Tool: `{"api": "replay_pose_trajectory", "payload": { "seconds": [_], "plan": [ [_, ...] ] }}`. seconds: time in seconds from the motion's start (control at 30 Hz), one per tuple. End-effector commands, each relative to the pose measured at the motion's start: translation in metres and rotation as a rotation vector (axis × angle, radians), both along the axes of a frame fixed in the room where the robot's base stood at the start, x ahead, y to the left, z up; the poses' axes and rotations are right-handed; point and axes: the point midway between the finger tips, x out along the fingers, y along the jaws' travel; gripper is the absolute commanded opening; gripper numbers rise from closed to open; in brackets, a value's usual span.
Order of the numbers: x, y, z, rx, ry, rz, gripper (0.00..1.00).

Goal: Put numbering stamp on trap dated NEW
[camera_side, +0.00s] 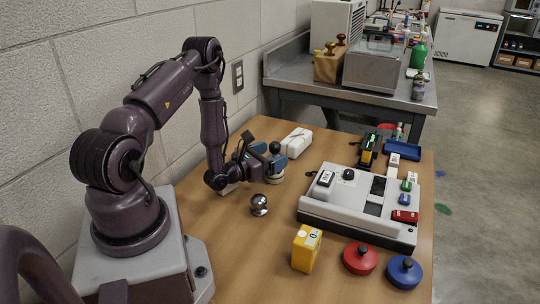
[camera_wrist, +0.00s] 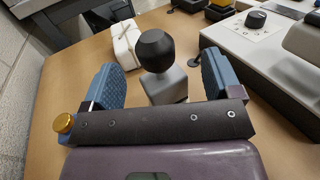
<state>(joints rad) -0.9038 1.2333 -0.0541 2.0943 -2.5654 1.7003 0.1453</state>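A stamp-like object with a black ball knob and a grey square base (camera_wrist: 168,84) stands upright on the table, and I take it to be the numbering stamp. Its black knob (camera_side: 275,147) shows beside my gripper in the side view. My gripper (camera_wrist: 160,84) is open, with its blue fingers on either side of the stamp and gaps to both. In the side view my gripper (camera_side: 267,157) is low over the table. I cannot read NEW on anything, so which thing is the trap is unclear. A white block (camera_side: 297,141) with string-like lines lies just beyond the stamp.
A large grey-white device (camera_side: 345,215) with small coloured blocks stands to the right. A shiny metal ball (camera_side: 259,204), yellow box (camera_side: 306,248), red disc (camera_side: 360,259) and blue disc (camera_side: 404,272) stand nearer. A blue tray (camera_side: 403,150) lies at the back. The front-left tabletop is clear.

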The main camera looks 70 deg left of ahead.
Motion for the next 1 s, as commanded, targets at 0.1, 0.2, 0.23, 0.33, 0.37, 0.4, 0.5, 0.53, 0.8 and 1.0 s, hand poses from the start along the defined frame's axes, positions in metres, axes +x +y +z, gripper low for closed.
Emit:
{"api": "replay_pose_trajectory", "payload": {
  "seconds": [0.1, 0.2, 0.23, 0.33, 0.37, 0.4, 0.5, 0.53, 0.8, 1.0],
  "plan": [
    [0.0, 0.0, 0.0, 0.0, 0.0, 0.0, 0.84],
    [0.0, 0.0, 0.0, 0.0, 0.0, 0.0, 0.84],
    [0.0, 0.0, 0.001, 0.0, 0.0, 0.0, 0.84],
    [-0.003, -0.001, 0.003, -0.001, 0.002, 0.001, 0.84],
    [-0.007, -0.002, 0.002, -0.002, 0.003, 0.001, 0.84],
    [-0.013, -0.003, 0.002, -0.002, 0.004, 0.003, 0.84],
    [-0.031, -0.009, 0.002, -0.003, 0.004, 0.005, 0.84],
    [-0.038, -0.011, 0.002, -0.004, 0.005, 0.004, 0.84],
    [-0.091, -0.029, 0.002, -0.003, 0.004, 0.004, 0.84],
    [-0.111, -0.036, 0.003, -0.001, 0.001, -0.001, 0.84]
  ]
}}
